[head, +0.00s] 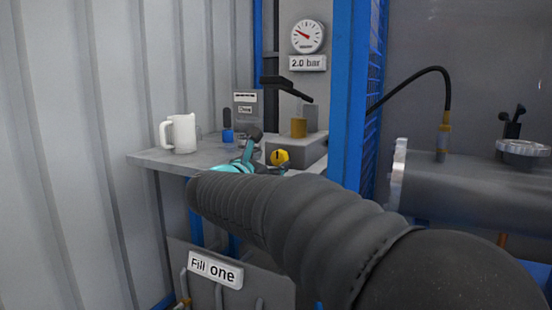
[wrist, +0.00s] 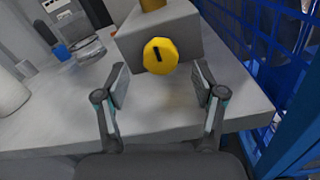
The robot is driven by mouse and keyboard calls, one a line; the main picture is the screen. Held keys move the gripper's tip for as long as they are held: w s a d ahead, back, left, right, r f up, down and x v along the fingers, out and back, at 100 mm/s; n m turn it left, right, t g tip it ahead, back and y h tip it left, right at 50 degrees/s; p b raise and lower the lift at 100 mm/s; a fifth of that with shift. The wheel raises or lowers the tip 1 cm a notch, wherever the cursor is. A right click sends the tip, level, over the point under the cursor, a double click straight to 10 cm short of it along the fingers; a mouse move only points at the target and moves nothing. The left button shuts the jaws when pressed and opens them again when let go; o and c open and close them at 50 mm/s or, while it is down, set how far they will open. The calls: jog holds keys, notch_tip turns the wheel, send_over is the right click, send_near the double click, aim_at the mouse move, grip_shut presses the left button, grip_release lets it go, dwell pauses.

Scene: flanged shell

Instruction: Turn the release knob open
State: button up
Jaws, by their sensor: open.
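The release knob (wrist: 160,55) is a yellow, many-sided disc with a dark mark on its face. It sits on the front of a grey block (wrist: 185,32) on the bench. The knob also shows in the head view (head: 279,156), just right of my gripper (head: 250,150). In the wrist view my gripper (wrist: 160,85) is open, with one finger on each side and slightly below the knob. Nothing is between the fingers, and they appear apart from the knob. My arm hides part of the bench in the head view.
The grey bench (head: 150,158) carries a white jug (head: 180,133) at the left and a blue-based item (head: 228,134). A gauge (head: 307,36) hangs above a "2.0 bar" label. A blue post and mesh (wrist: 255,45) stand close on the right. A metal cylinder (head: 460,185) lies beyond.

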aim_at(278, 158)
jog(key=shift+x, duration=1.85)
jog(key=c, duration=1.1)
